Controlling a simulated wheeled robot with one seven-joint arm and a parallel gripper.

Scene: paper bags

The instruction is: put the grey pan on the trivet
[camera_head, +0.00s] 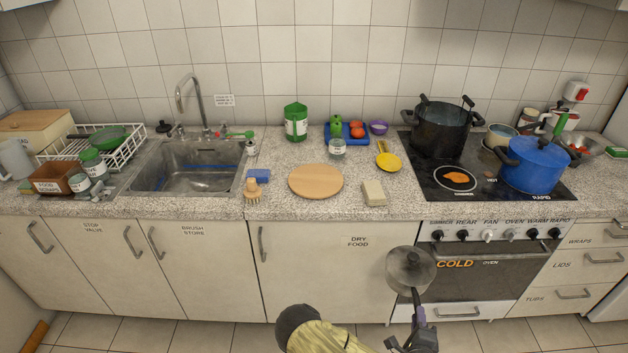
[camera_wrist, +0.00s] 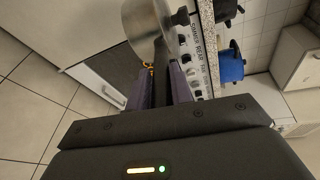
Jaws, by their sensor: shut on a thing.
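The grey pan (camera_head: 410,268) hangs in the air in front of the oven and the counter's front edge, below counter height in the head view. My gripper (camera_head: 418,301) is shut on its handle, which points back towards me. In the wrist view the pan (camera_wrist: 150,18) shows at the top, with its dark handle between the fingers of my gripper (camera_wrist: 162,85). The trivet looks to be the round, flat wooden disc (camera_head: 316,181) on the counter, left of the pan and farther back. Its top is bare.
A beige block (camera_head: 374,193) lies close to the disc's right, and a brush (camera_head: 253,191) and blue sponge (camera_head: 259,175) to its left. A glass jar (camera_head: 337,147) and yellow spoon (camera_head: 388,160) are behind. A black pot (camera_head: 442,128) and blue pot (camera_head: 538,164) stand on the stove.

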